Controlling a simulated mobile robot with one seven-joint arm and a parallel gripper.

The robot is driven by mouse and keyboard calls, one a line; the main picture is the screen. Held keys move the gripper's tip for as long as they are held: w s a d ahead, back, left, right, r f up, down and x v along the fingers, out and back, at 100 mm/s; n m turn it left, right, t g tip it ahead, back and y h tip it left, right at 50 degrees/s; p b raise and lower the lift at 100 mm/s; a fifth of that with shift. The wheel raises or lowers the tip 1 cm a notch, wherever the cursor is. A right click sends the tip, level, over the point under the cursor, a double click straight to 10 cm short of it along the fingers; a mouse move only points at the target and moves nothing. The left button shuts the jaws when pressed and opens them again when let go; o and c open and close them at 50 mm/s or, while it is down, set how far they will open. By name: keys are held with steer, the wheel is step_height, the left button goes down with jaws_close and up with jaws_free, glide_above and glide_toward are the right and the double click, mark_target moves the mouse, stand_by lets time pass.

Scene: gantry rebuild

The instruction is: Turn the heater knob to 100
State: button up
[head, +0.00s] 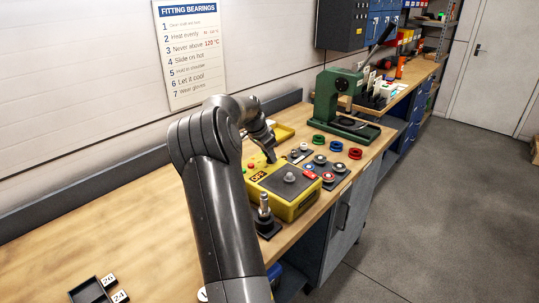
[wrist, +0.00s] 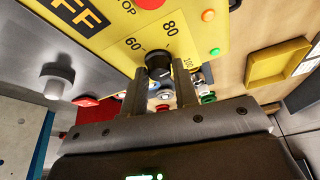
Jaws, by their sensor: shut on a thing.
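The yellow heater (head: 300,207) stands on the bench with an OFF label and a grey plate on top. In the wrist view its yellow panel (wrist: 190,14) shows the marks 60, 80 and 100 around the black heater knob (wrist: 158,62). The knob has a white line on its face; which mark it points to I cannot tell. My gripper (wrist: 158,82) is shut on the knob, one finger on each side. In the head view my gripper (head: 270,157) is at the heater's far left corner and hides the knob.
A red button (wrist: 150,3) and green and orange lamps sit on the panel near the knob. A yellow tray (wrist: 279,64) lies beyond. A grey post (head: 264,203) stands before the heater. Bearings (head: 320,160) and a green press (head: 340,110) are to the right. The left bench is mostly clear.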

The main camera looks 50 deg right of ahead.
steer(key=m+g, duration=0.1)
steer(key=m, duration=0.3)
steer(key=shift+w+f+m+g+y, duration=0.15)
steer(key=shift+m+g+y, duration=0.15)
steer(key=shift+g+y, duration=0.1)
steer(key=shift+d+m+g+y, duration=0.1)
steer(key=shift+m+g+y, duration=0.4)
steer(key=shift+m, duration=1.5)
steer(key=o, duration=1)
steer(key=shift+v, duration=5.5)
